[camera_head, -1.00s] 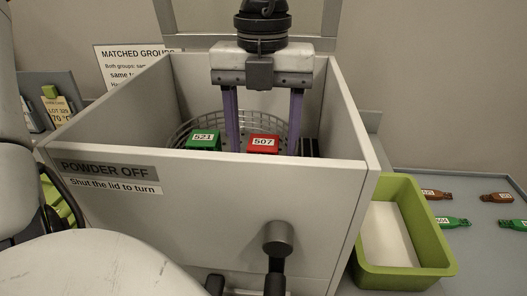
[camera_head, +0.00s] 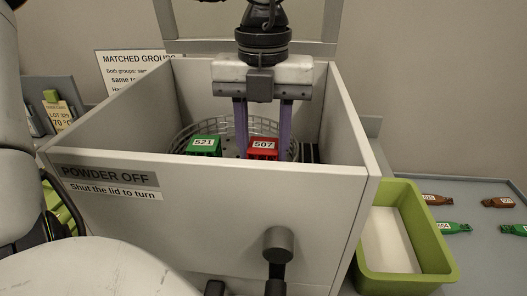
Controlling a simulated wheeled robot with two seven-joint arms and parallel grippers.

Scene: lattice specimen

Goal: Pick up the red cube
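The red cube (camera_head: 263,151), labelled 507, sits in a round wire basket (camera_head: 180,137) inside the open grey box (camera_head: 110,215). My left gripper (camera_head: 263,143) points straight down into the box. The lower fingertips are hidden behind the cube and the box's front wall. The cube is still down at basket level. My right gripper is not in view.
A green cube (camera_head: 204,146), labelled 521, sits left of the red one in the basket. The box walls surround the gripper. A green bin (camera_head: 436,240) with a white bottom stands at right. Several brown and green tagged pieces lie on the table beyond it. A knob (camera_head: 278,243) projects from the box front.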

